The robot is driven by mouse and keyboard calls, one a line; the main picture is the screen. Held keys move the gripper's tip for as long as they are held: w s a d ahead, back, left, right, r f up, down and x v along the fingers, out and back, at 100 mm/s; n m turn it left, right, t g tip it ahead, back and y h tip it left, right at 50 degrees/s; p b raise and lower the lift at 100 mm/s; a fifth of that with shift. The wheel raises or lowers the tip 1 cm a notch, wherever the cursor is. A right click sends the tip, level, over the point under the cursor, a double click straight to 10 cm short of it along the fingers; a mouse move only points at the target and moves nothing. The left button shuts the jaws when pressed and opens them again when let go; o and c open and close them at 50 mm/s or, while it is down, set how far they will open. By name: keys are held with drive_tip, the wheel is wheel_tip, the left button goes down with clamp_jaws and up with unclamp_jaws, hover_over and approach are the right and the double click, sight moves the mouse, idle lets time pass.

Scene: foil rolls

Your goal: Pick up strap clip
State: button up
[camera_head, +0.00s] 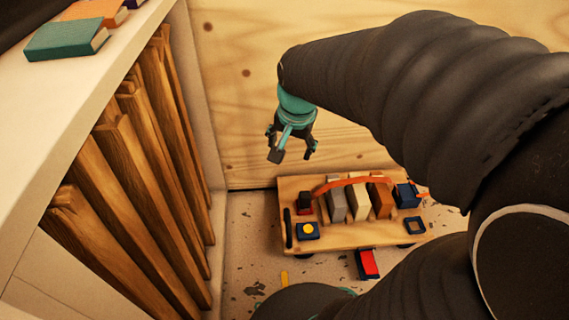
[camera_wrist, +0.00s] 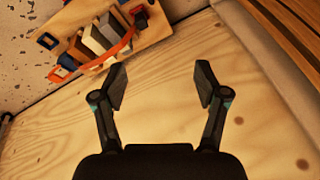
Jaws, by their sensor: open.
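My gripper (camera_head: 292,152) is open and empty, above and behind the left part of a wooden wheeled board (camera_head: 345,238). In the wrist view its spread fingers (camera_wrist: 161,84) have only plywood between them. An orange strap (camera_head: 341,183) arches over grey, cream and brown blocks on the board; it also shows in the wrist view (camera_wrist: 108,58). A dark-and-red piece (camera_head: 305,203) sits at the strap's left end and a blue block (camera_head: 406,195) near its right end. I cannot tell which one is the strap clip.
The board also carries a blue piece with a yellow dot (camera_head: 307,231) and a blue square ring (camera_head: 414,225). A red block (camera_head: 368,263) lies on the speckled floor in front. Wooden slats (camera_head: 140,175) stand left; a plywood wall (camera_head: 240,110) is behind.

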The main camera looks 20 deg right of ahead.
drive_tip(key=w+d+f+m+g, duration=0.1)
drive_tip(key=w+d+f+m, duration=0.3)
drive_tip(key=w+f, duration=0.35)
drive_tip(key=m+g+b, duration=0.2)
drive_tip(key=m+b, duration=0.2)
drive_tip(key=m, duration=0.5)
hover_over(305, 194)
drive_tip(key=f, duration=2.8)
drive_tip(key=shift+s+a+f, duration=0.1)
drive_tip(key=shift+a+f, duration=0.1)
drive_tip(key=shift+a, duration=0.2)
drive_tip(key=shift+d+f+b, duration=0.15)
drive_tip(key=shift+d+f, duration=0.05)
drive_tip(key=shift+f, duration=1.3)
drive_tip(key=shift+d+f+b, duration=0.15)
drive_tip(key=shift+d+f, duration=0.05)
drive_tip(key=shift+f, duration=1.3)
drive_tip(key=shift+c, duration=0.3)
drive_tip(key=c, duration=1.2)
